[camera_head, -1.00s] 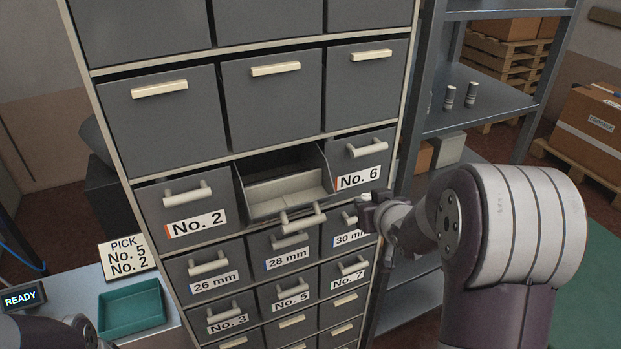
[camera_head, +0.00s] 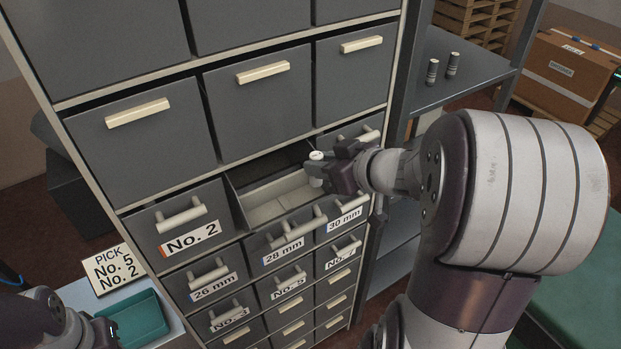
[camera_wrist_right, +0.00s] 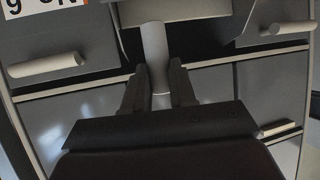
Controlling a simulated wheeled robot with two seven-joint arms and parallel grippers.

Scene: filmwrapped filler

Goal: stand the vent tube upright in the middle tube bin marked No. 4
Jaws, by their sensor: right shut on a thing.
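The vent tube (camera_head: 315,170) is a short white cylinder with a pale cap, held about upright. My right gripper (camera_head: 329,172) is shut on it at the right side of the open middle bin (camera_head: 268,192). The right wrist view shows the tube (camera_wrist_right: 155,55) between the two fingers (camera_wrist_right: 156,88). I cannot tell whether its lower end is below the bin's rim. The bin is pulled out, with a pale divided floor; its No. 4 label is not visible. My left gripper (camera_head: 100,332) is low at the left edge, its jaws unclear.
The No. 2 drawer (camera_head: 188,232) is left of the open bin. The No. 6 drawer is right, partly behind my gripper, and shows in the wrist view (camera_wrist_right: 50,40). Smaller labelled drawers sit below. A green tray (camera_head: 135,320) and two small cylinders on a shelf (camera_head: 470,80) stand aside.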

